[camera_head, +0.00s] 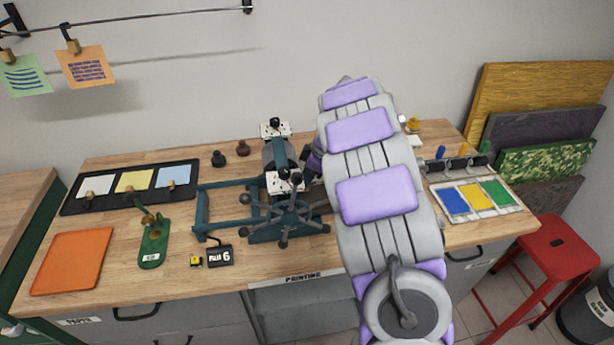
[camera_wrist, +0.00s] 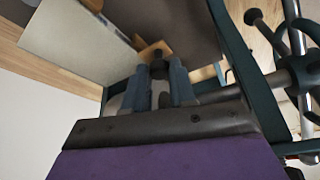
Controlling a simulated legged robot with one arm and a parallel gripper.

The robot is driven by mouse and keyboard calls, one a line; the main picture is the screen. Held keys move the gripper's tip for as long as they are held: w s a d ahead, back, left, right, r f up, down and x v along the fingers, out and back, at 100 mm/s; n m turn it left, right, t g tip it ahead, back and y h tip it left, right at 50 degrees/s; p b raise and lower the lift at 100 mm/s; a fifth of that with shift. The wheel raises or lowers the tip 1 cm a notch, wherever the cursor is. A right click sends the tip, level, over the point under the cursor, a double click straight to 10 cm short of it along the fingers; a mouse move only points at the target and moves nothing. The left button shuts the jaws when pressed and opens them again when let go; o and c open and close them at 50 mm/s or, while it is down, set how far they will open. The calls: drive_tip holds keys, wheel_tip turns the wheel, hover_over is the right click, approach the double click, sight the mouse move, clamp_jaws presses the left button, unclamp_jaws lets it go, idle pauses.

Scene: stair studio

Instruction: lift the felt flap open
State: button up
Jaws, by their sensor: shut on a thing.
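In the wrist view my gripper (camera_wrist: 158,75) has its two fingers close together, shut on a small dark piece with a light wooden-looking part beside it. A dark grey sheet (camera_wrist: 190,25), which looks like the felt flap, lies just past the fingertips. A pale flat panel (camera_wrist: 75,38) slants beside it at the upper left. In the head view the teal press (camera_head: 285,222) stands mid-bench with its spoked wheel in front. My arm covers the press's right side, hiding my fingertips and the flap there.
An orange tray (camera_head: 72,262), a green stand (camera_head: 154,245) and a black tray of coloured sheets (camera_head: 130,187) are on the left of the workbench (camera_head: 180,280). An ink tray (camera_head: 476,201) is right of my arm. A red stool (camera_head: 560,245) stands at the right.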

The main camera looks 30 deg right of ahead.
clamp_jaws()
drive_tip(key=shift+d, duration=0.15)
drive_tip(key=shift+r+p, duration=0.15)
drive_tip(key=shift+p, duration=0.2)
